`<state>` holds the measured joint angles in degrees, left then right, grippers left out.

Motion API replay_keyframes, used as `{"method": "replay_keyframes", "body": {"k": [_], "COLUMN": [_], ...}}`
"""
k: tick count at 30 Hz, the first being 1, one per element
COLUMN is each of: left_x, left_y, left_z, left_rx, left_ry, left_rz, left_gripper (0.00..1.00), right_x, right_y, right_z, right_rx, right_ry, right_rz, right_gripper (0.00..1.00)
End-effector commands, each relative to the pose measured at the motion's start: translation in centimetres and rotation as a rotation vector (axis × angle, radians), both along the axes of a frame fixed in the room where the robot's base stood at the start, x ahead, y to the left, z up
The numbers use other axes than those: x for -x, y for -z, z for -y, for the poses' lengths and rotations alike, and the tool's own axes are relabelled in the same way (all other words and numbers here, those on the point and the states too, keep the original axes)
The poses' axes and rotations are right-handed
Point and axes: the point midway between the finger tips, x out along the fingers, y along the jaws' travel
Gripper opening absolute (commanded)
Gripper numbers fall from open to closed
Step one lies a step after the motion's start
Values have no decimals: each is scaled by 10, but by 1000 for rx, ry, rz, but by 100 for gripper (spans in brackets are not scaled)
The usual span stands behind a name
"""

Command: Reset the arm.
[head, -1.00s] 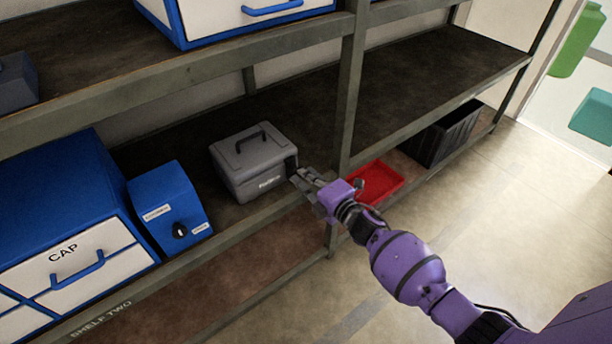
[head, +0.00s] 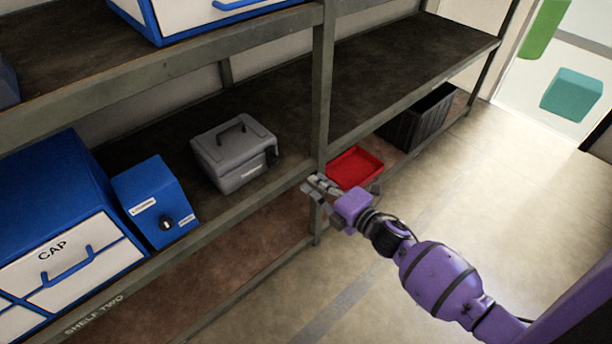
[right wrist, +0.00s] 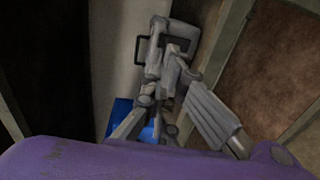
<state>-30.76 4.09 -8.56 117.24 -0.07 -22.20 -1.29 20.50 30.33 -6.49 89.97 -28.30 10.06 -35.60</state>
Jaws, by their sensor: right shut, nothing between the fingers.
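My right arm (head: 440,280) is purple and comes in from the lower right in the head view. Its gripper (head: 314,187) is shut and empty, in front of the shelf edge near the upright post. The gripper also fills the middle of the right wrist view (right wrist: 165,75), with a grey case behind it. In the head view the grey toolbox (head: 235,155) stands on the shelf, left of the gripper and apart from it. My left gripper is not in view.
A blue box with a knob (head: 155,200) and a blue-and-white drawer unit (head: 60,225) stand left on the same shelf. A red tray (head: 354,168) and black crate (head: 420,118) sit lower, right of the post (head: 322,95). The floor (head: 480,190) at right is clear.

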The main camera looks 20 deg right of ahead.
Motion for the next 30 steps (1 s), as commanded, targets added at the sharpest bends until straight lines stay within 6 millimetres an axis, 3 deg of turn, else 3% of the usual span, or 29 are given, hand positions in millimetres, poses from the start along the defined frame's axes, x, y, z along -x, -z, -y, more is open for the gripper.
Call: {"method": "replay_keyframes", "body": {"k": [11, 16, 23, 26, 30], "left_x": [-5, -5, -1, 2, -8], "left_y": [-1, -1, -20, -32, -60], "left_z": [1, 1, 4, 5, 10], "left_rx": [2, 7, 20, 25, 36], "left_ry": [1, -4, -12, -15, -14], "left_rz": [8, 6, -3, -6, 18], "left_gripper": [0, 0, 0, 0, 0], "right_x": [6, 4, 90, 143, 231], "right_y": [0, -1, 33, 46, 51], "right_z": [4, 9, 2, -5, -19], "right_rx": [-24, -244, -675, -843, -1085], "right_ry": [12, 120, 363, 479, 669], "right_rz": [-14, -121, -407, -528, -690], "right_gripper": [0, 0, 0, 0, 0]}}
